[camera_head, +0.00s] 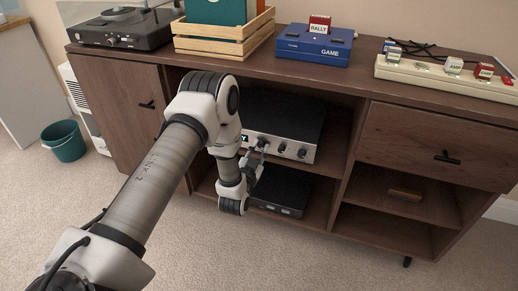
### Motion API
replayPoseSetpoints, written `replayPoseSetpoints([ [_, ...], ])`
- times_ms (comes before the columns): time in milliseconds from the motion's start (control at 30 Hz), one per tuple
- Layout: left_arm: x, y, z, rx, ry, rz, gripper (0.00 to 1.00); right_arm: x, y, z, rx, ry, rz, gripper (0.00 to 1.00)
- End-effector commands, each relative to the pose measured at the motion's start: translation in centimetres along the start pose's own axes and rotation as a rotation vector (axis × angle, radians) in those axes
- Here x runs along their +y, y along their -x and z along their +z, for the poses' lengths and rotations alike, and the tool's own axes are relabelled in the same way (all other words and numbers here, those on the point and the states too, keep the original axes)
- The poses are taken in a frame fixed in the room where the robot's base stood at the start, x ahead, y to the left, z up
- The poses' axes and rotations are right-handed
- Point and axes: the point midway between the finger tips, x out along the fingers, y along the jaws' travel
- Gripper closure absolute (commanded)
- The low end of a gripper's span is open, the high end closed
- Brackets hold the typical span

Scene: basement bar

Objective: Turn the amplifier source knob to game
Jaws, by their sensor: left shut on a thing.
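The amplifier (296,117) is a black box with a silver front on the cabinet's upper open shelf. Several dark knobs run along its front, one of them (302,153) near the right end. My left arm reaches in from the left, and my left gripper (260,149) is at the amplifier's front, shut on a knob there. The gripped knob is small and partly hidden by the fingers. Its pointer and any source labels are too small to read. My arm and wrist hide the left part of the amplifier. My right gripper is not in view.
A flat black box (282,191) lies on the shelf below. On the wooden cabinet (356,92) stand a turntable (122,27), a wooden crate (222,47), a blue console (314,47) marked GAME, and a power strip (436,76) with labelled plugs. A teal bin (64,141) stands at left.

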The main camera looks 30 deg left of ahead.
Motion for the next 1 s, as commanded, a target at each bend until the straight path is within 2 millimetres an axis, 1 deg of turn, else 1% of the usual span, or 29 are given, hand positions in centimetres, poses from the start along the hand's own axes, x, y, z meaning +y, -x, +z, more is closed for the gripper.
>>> replayPoseSetpoints([
  [67, 0.0, 0.0, 0.0, 0.0, 0.0, 0.001, 1.0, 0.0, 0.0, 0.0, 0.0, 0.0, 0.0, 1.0],
  [100, 0.0, 0.0, 0.0, 0.0, 0.0, 0.001, 0.74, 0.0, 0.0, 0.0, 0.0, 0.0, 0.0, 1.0],
  [167, 0.0, 0.0, 0.0, 0.0, 0.0, 0.001, 0.53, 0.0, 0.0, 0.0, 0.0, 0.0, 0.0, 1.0],
  [433, 0.0, 0.0, 0.0, 0.0, 0.001, 0.001, 0.52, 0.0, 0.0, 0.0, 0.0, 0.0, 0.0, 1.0],
  [533, 0.0, 0.5, 0.1, -0.002, 0.001, 0.001, 0.52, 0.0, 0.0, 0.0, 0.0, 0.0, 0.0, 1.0],
  [633, 0.1, 2.1, 0.1, -0.004, 0.001, 0.002, 0.52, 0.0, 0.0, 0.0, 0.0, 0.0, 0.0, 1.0],
  [800, 0.1, 5.7, 0.2, -0.006, 0.0, 0.003, 0.52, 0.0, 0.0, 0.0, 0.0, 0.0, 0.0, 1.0],
  [900, 0.1, 7.0, 0.1, -0.002, 0.0, 0.002, 0.52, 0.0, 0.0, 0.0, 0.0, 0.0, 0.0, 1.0],
  [1000, 0.1, 7.5, 0.0, -0.001, 0.001, 0.001, 0.52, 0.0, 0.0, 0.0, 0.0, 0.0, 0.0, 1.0],
])
